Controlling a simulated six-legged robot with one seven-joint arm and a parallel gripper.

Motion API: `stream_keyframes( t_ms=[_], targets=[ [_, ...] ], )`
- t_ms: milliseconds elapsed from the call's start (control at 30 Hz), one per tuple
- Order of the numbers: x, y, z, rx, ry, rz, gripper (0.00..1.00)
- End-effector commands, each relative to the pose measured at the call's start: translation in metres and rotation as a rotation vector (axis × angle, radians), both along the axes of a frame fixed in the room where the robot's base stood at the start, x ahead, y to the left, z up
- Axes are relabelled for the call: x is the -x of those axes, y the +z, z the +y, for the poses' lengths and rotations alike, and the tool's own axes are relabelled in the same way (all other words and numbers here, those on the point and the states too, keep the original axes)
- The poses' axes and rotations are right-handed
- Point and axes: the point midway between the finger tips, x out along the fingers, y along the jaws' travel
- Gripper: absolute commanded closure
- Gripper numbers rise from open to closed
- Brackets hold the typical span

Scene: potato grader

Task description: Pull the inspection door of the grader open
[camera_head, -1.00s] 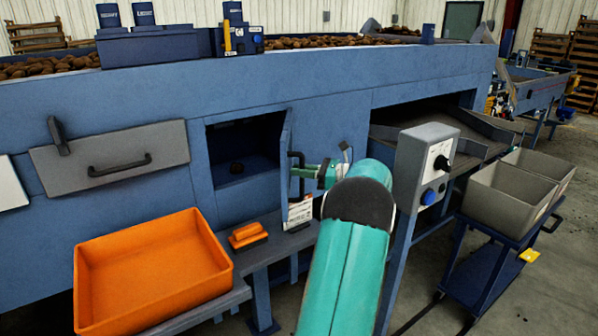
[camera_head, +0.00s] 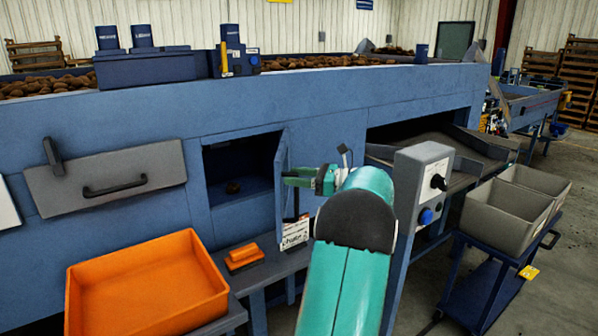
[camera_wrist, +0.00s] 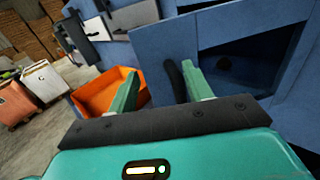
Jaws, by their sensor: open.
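The inspection door (camera_head: 281,185) is a blue panel at the right side of a square opening in the grader (camera_head: 90,115). It stands swung outward, well away from the opening. My gripper (camera_head: 290,177) is at the door's right face and covers most of its black handle (camera_head: 297,202). In the wrist view, the dark handle (camera_wrist: 175,80) shows between the two green fingers of my open gripper (camera_wrist: 162,85), nearer the right finger. Whether a finger touches it is unclear. A dark lump (camera_head: 233,187) lies inside the opening.
An orange bin (camera_head: 145,285) and an orange-handled brush (camera_head: 244,256) rest on the low bench left of my arm. A grey control box (camera_head: 424,185) on a post stands close right of my arm. Grey crates (camera_head: 505,215) sit on a cart farther right.

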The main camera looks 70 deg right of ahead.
Motion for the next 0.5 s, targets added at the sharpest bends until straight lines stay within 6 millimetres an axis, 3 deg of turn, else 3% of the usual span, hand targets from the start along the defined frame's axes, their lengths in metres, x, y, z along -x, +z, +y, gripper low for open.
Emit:
stream_keyframes(
  t_ms=[67,100,167,500],
  targets=[
    [0.006,0.022,0.014,0.011,0.010,-0.009,0.62],
    [0.009,0.029,0.020,0.012,0.011,-0.010,0.67],
    [0.013,0.039,0.028,0.011,0.010,-0.009,0.67],
    [0.039,0.063,0.083,0.009,0.008,-0.008,0.67]
  ],
)
